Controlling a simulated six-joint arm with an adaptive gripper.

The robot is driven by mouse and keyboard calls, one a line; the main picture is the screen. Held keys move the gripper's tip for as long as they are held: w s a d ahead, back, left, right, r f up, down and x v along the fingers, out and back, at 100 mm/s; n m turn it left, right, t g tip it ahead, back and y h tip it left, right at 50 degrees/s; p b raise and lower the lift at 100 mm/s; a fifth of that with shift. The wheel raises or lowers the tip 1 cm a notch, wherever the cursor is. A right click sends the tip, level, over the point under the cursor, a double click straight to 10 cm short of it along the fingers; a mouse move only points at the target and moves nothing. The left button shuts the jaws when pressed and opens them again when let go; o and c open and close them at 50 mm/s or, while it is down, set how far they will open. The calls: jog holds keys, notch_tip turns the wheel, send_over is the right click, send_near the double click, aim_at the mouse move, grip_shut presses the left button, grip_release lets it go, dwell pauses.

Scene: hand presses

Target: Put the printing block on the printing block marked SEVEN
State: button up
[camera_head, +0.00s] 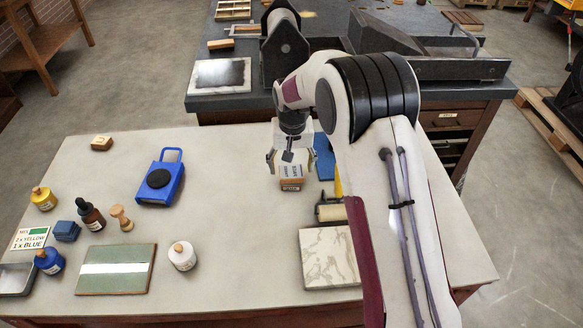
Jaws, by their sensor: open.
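My gripper (290,161) is open in the head view, pointing down over the right half of the pale table. Right below it is a small block (291,184) with a whitish lettered top and an orange-brown front carrying a label. The lettering is too small to read. I cannot tell whether this is one block or two stacked, nor whether the fingers touch it. Another wooden printing block (102,143) lies alone at the table's back left, with a dark mark on it that I cannot read.
A marbled slab (328,258) and a roller (331,213) lie right of centre, near my arm. The table's middle is clear.

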aim_at(292, 176)
notch_tip(292, 176, up, 10)
jog(key=s, duration=0.1)
jog(key=shift+s+r, duration=0.2)
jog(key=shift+s, duration=0.1)
dwell(0.8)
jog(key=s+d+r+t, duration=0.1)
jog(key=s+d+r, duration=0.3)
jog(key=s+r, duration=0.4)
jog(key=s+d+r+t, duration=0.1)
jog(key=s+d+r, duration=0.2)
jog(key=s+r, duration=0.5)
jog(key=s+d+f+t, duration=0.1)
jog(key=s+d, duration=0.1)
jog(key=s, duration=0.8)
jog(key=s+d+f, duration=0.2)
jog(key=s, duration=0.9)
jog(key=shift+t, duration=0.4)
